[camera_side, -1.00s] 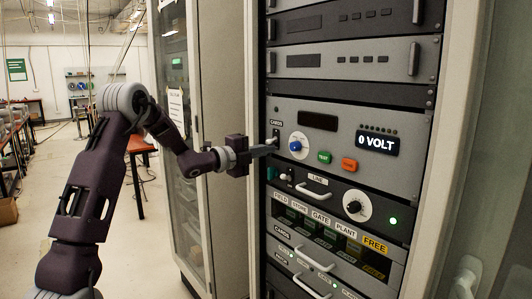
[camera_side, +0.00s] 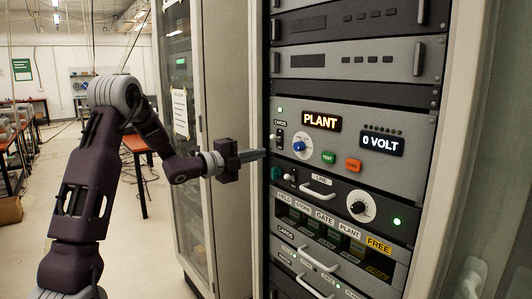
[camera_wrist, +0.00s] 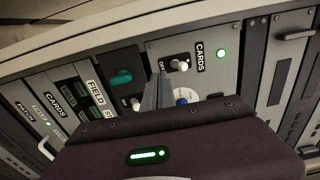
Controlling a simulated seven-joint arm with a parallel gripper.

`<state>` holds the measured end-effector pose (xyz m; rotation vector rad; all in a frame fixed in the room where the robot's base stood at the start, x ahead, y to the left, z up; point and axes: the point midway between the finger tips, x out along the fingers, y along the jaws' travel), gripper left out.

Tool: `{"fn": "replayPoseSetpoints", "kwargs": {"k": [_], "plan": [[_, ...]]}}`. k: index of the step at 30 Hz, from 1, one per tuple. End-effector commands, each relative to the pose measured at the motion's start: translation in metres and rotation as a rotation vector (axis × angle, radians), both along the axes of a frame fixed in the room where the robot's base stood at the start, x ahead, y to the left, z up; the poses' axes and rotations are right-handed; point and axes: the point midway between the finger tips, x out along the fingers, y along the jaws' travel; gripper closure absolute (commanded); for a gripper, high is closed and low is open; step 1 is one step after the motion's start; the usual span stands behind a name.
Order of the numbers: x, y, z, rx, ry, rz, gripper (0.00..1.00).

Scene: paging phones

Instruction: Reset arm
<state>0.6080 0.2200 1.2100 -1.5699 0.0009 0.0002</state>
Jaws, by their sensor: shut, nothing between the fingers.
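My gripper (camera_side: 262,154) is shut and empty in the side view, its fingertips pointing at the rack just left of the CARDS toggle switch (camera_side: 279,138) and apart from it. In the wrist view the fingers (camera_wrist: 158,92) are closed together below the CARDS switch (camera_wrist: 179,65), near the blue knob. The small green light by CARDS (camera_wrist: 221,53) is lit.
The panel has a blue-centred dial (camera_side: 299,146), a green button (camera_side: 328,157) and an orange button (camera_side: 353,165). Below are a LINE handle (camera_side: 317,190), a black knob (camera_side: 358,207) and labelled card slots. An open cabinet door (camera_side: 187,150) stands left of the rack.

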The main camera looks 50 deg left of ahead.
Motion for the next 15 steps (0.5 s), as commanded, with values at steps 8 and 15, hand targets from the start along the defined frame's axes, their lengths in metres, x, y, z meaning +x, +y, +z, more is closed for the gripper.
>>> {"fn": "replayPoseSetpoints", "kwargs": {"k": [8, 15], "plan": [[-0.031, 0.0, 0.0, -0.001, 0.0, 0.0, 1.0], [-0.033, 0.0, 0.0, -0.001, -0.001, -0.001, 1.0]]}}
